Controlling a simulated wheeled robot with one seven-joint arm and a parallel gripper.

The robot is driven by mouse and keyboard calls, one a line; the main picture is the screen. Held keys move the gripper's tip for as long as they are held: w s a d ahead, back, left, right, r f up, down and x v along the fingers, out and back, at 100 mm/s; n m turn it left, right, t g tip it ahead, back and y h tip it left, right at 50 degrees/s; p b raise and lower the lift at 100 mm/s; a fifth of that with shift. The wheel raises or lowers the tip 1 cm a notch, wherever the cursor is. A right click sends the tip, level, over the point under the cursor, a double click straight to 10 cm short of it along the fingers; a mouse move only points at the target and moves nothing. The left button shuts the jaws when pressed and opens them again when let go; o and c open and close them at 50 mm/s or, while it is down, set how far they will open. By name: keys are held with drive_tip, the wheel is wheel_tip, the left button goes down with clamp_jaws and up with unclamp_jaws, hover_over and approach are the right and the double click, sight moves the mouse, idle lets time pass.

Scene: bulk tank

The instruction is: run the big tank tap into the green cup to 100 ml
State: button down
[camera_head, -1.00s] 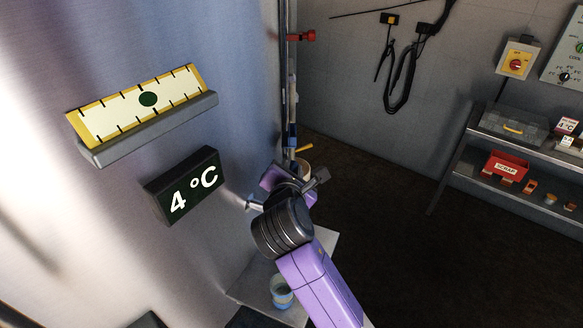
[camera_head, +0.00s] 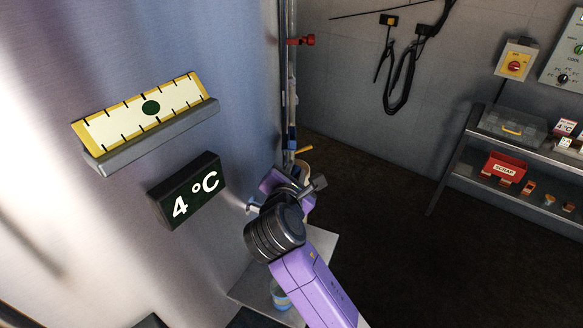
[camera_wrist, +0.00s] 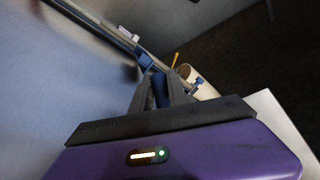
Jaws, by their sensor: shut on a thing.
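The big tank (camera_head: 235,60) fills the left, its curved metal wall close to my arm. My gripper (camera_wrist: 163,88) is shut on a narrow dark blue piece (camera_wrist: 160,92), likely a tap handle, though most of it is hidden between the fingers. In the head view my wrist hides the fingertips. A short metal fitting (camera_head: 252,207) shows on the tank beside my wrist. A bluish-green see-through cup (camera_head: 279,299) stands on a pale platform (camera_head: 318,250) below, partly covered by my arm. Its fill level cannot be read.
A cream container (camera_wrist: 189,74) stands beyond my gripper, near a pipe (camera_head: 291,100). Dark floor between is open.

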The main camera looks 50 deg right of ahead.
drive_tip(key=shift+s+r+m+g+h+p, duration=0.1)
drive_tip(key=shift+s+m+g+h+p, duration=0.2)
drive_tip(key=shift+s+m+g+p, duration=0.3)
drive_tip(key=shift+s+f+m+g, duration=0.2)
drive_tip(key=shift+m+g, duration=0.1)
drive_tip(key=shift+g, duration=0.1)
drive_tip(key=c, duration=1.3)
unclamp_jaws()
drive_tip(key=shift+r, duration=0.1)
drive_tip(key=v, duration=0.7)
drive_tip(key=shift+a, duration=0.4)
drive_tip(key=shift+s, duration=0.1)
